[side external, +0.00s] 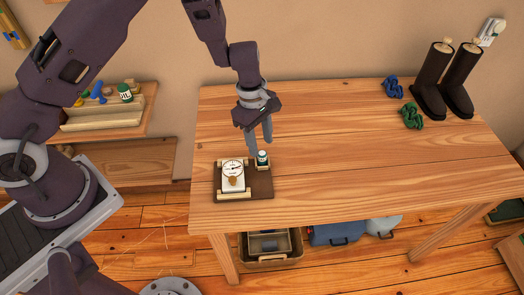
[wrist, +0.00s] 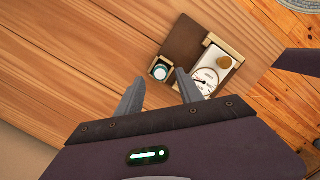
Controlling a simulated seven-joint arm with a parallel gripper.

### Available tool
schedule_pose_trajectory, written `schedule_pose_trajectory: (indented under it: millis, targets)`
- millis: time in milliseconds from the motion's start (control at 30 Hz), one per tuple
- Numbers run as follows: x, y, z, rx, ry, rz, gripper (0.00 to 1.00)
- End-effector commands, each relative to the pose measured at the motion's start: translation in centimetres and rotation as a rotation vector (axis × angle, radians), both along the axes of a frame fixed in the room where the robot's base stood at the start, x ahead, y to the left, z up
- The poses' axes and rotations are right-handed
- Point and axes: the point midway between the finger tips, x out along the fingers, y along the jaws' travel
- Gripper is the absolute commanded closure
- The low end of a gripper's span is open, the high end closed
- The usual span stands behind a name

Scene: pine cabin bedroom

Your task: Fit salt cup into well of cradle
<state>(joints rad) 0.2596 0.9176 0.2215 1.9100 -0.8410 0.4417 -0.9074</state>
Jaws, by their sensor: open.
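The salt cup (side external: 262,158) is a small dark green cup with a white top. It stands upright at a small pale wooden holder on the right part of the dark brown cradle (side external: 262,187). In the wrist view the cup (wrist: 160,72) shows inside the pale edging at the near corner of the cradle (wrist: 183,42); I cannot tell how deep it sits. My gripper (side external: 260,147) is open, just above the cup. In the wrist view the fingertips of my gripper (wrist: 160,77) are apart, with the cup in the gap between them, and no contact shows.
A white dial gauge (side external: 233,169) with a tan knob stands on the cradle, left of the cup. Blue (side external: 393,87) and green (side external: 411,115) coiled items and dark boots (side external: 433,80) stand at the table's back right. The middle of the table (side external: 340,150) is clear.

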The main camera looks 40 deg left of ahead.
Motion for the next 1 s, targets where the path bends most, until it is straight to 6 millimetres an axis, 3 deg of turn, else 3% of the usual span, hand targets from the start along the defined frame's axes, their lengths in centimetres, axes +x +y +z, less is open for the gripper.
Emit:
schedule_pose_trajectory:
  millis: [200,333,567,667,767,833,900,1000]
  targets:
    - [0.1,0.8,5.4,-0.001,-0.003,0.0,0.56]
    - [0.0,1.0,7.0,0.0,-0.001,0.0,0.56]
    - [-0.1,1.1,7.6,-0.001,0.0,-0.002,0.56]
    - [-0.6,1.0,10.2,-0.024,-0.036,-0.068,0.56]
    - [-2.8,0.9,16.5,-0.06,-0.131,-0.261,0.56]
    - [-5.8,1.1,21.4,-0.063,-0.219,-0.452,0.56]
    - [-9.5,1.7,25.4,-0.031,-0.313,-0.658,0.56]
    - [-15.6,2.9,29.4,0.081,-0.434,-0.96,0.56]
